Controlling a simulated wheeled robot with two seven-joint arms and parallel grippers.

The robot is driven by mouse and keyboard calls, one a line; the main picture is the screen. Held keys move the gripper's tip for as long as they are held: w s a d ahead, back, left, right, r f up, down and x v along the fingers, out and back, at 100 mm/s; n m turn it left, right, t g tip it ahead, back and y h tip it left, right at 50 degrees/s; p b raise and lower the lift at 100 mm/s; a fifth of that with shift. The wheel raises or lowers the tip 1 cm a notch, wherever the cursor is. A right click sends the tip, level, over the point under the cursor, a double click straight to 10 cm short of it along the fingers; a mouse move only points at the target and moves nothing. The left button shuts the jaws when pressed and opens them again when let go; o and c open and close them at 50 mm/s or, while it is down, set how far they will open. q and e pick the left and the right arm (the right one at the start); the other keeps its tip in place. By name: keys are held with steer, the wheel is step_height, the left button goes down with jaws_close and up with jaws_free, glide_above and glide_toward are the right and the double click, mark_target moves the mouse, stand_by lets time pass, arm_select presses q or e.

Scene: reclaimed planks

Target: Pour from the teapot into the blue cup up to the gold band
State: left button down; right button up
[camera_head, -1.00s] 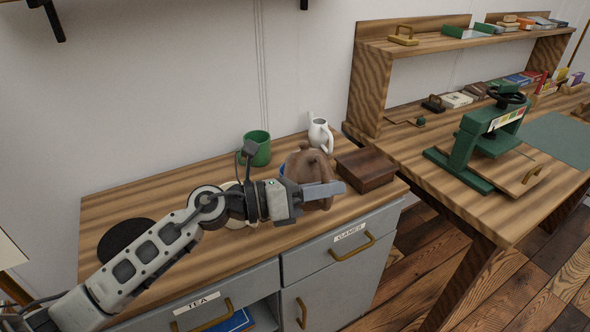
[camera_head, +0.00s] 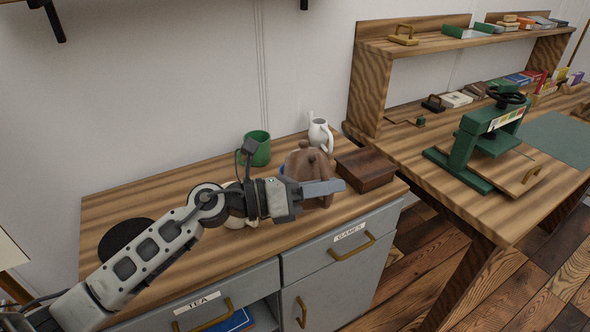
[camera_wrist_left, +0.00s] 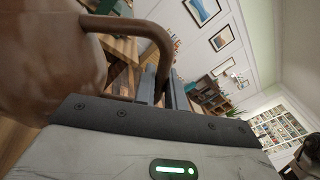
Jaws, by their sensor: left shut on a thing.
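The brown teapot (camera_head: 309,164) stands toward the back right of the wooden counter, partly hidden behind my left gripper (camera_head: 322,189). In the left wrist view, the teapot's round body (camera_wrist_left: 50,55) fills the left side. Its curved handle (camera_wrist_left: 150,30) runs down to my left gripper's fingers (camera_wrist_left: 165,92), which are shut on it. Only a small sliver of blue, likely the blue cup (camera_head: 282,169), shows at the teapot's left side; the rest is hidden. The gold band and the level in the cup cannot be seen. My right gripper is not in view.
A dark wooden box (camera_head: 367,168) is close on the right. A cream vessel (camera_head: 236,220) is partly behind my wrist. A black round mat (camera_head: 125,243) lies at left.

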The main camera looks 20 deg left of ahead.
arm_select(q)
steer(key=shift+w+r, duration=0.15)
steer(key=shift+r, duration=0.15)
stand_by(0.5)
